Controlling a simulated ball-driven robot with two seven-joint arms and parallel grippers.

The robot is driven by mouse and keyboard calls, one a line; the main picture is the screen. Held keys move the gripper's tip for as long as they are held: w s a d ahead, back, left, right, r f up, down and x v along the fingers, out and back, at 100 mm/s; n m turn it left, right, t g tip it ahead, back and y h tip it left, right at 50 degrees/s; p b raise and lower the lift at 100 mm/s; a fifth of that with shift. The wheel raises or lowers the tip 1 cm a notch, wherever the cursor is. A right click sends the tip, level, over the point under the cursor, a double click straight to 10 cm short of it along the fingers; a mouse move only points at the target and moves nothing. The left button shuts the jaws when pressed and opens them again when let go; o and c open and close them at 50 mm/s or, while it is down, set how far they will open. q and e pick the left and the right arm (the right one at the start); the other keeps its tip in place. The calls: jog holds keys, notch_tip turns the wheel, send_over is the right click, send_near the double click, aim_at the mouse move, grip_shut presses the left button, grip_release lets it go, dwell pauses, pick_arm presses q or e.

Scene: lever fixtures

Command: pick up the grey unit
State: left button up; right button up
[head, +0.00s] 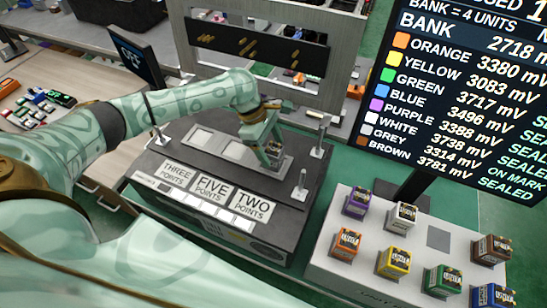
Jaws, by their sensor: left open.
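My left arm reaches in from the left over the dark fixture box. My left gripper (272,153) points down at the right part of the box's top, its fingers apart. A small greyish block with a dark top, which looks like the grey unit (273,149), sits between the fingers on a light plate. The fingers partly cover it, and I cannot tell whether they touch it. My right gripper is not in view.
The fixture box carries upright lever posts (301,186) and point labels (213,187). A pale stand (370,285) at the right holds several coloured units and a bare dark square (438,238). A screen (450,90) hangs behind it.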

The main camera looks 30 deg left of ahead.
aim_at(281, 167)
pick_arm(q)
jog(key=b+x, duration=0.1)
jog(key=x, duration=0.3)
jog(key=shift+f+b, duration=0.3)
jog(key=shift+r, duration=0.1)
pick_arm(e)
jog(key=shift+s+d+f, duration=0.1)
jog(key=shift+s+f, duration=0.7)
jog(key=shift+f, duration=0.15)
pick_arm(q)
jog(key=c, duration=1.1)
jog(key=shift+c, duration=0.2)
